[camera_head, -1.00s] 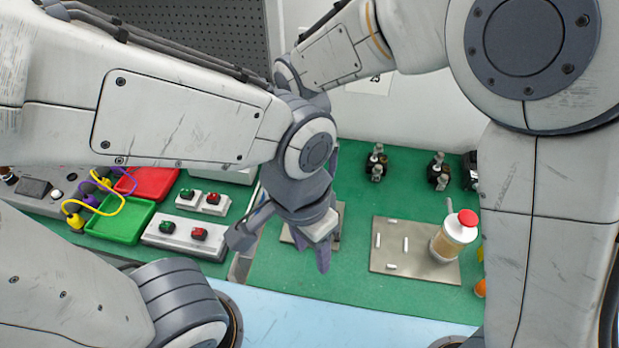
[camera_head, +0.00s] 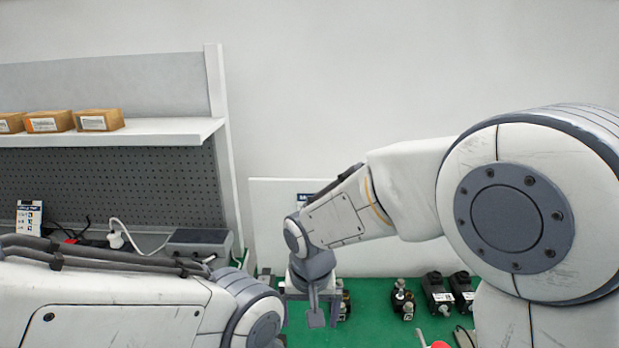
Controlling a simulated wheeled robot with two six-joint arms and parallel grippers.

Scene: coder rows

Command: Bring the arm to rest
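My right arm comes in from the right, and its gripper (camera_head: 311,308) hangs pointing down over the green work mat (camera_head: 375,330). Its two fingers look spread apart, with a small paddle-shaped part between them in the picture, and I see nothing held. My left arm (camera_head: 120,310) lies across the lower left. Its wrist end and gripper are below the picture's edge and cannot be seen.
Several black fittings (camera_head: 437,293) stand on the mat right of the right gripper. A red cap just shows at the bottom edge. At left, a shelf (camera_head: 165,130) holds several cardboard boxes (camera_head: 99,119) above a grey pegboard (camera_head: 110,185). A white wall stands behind.

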